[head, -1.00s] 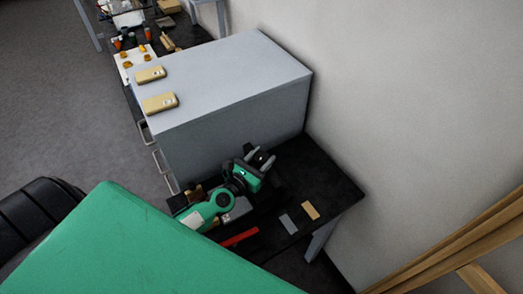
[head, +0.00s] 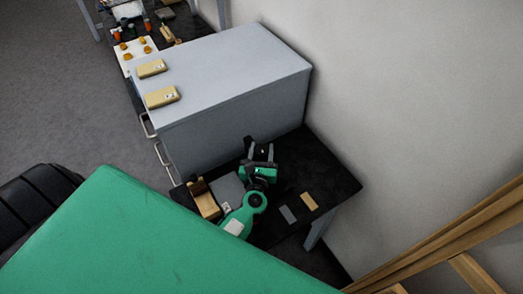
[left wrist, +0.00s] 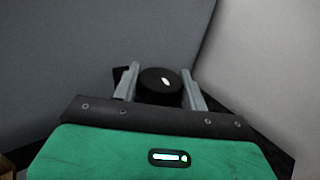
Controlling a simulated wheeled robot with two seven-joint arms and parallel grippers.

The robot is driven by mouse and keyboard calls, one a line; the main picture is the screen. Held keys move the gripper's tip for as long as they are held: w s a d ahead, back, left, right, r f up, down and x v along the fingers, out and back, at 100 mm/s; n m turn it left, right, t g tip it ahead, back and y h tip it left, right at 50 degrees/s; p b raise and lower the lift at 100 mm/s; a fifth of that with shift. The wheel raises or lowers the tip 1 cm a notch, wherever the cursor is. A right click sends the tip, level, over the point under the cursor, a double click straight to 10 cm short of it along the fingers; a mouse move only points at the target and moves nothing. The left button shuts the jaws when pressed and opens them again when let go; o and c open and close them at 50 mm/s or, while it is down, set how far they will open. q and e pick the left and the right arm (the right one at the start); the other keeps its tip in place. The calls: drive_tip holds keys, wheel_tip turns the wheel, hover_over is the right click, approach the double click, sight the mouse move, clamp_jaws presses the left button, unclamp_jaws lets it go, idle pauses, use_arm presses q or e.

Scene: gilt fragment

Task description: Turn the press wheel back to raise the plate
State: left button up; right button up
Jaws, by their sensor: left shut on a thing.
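My left gripper (head: 262,150) is over the dark bench, close to the near side of the grey cabinet. In the left wrist view its two grey fingers (left wrist: 160,88) are shut on a round black knob-like part (left wrist: 159,80), which I take for the press wheel. The rest of the press and its plate cannot be made out; my gripper and green arm cover that spot. A flat grey panel (head: 228,186) lies to the left of the gripper; I cannot tell if it belongs to the press. My right gripper is not in view.
A grey cabinet (head: 225,75) with two tan boxes on top stands behind the gripper. The dark bench (head: 325,172) holds a tan block (head: 206,203), a small grey piece (head: 288,214) and a tan piece (head: 309,201). A wall rises at the right.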

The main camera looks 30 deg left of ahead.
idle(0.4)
use_arm(q)
drive_tip(key=o, duration=0.9)
drive_tip(key=shift+o, duration=0.2)
drive_tip(key=shift+s+d+f, duration=0.1)
drive_tip(key=shift+s, duration=0.15)
drive_tip(key=b+v, duration=0.6)
drive_tip(key=v, duration=0.7)
drive_tip(key=shift+o, duration=0.2)
drive_tip(key=shift+s+d, duration=0.1)
drive_tip(key=shift+d, duration=0.05)
